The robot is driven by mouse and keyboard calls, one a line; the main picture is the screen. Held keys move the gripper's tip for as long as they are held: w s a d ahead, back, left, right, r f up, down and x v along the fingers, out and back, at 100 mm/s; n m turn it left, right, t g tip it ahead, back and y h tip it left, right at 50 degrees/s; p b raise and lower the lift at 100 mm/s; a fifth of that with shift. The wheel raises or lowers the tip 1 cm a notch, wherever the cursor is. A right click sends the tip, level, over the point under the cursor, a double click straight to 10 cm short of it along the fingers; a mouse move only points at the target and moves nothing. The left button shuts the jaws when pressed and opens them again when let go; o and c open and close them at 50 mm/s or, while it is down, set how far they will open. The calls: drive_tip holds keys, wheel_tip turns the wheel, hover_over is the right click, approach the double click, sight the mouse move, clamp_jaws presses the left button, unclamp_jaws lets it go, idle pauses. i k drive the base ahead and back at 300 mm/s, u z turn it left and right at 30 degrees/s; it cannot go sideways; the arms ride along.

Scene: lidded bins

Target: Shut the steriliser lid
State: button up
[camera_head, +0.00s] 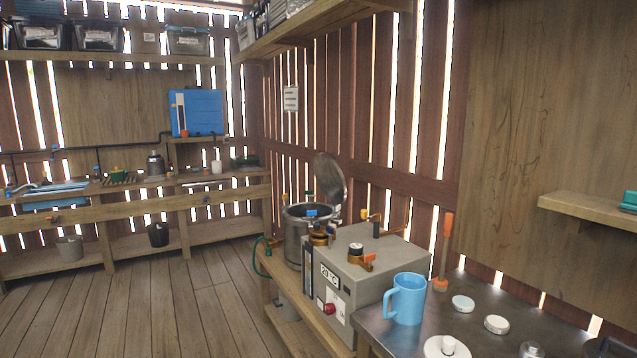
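The steriliser pot (296,241) is a round metal vessel on the wooden bench, just behind and left of a grey boxy unit. Its round metal lid (329,182) stands raised and tilted up at the pot's back right, so the pot is open at the top. The grey unit (375,262) has a small display reading about 20 °C, a red knob and orange-handled fittings. The inside of the pot is mostly hidden from this angle. My gripper is not in view.
A blue mug (405,299) stands on the metal worktop (476,347) at front right, near several white round lids and an orange-handled tool (443,250). A green hose (262,258) hangs left of the pot. The wooden floor (160,310) at left is clear.

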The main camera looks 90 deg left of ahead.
sight(329, 178)
drive_tip(key=u, duration=3.7)
drive_tip(key=i, duration=7.9)
drive_tip(key=z, duration=1.7)
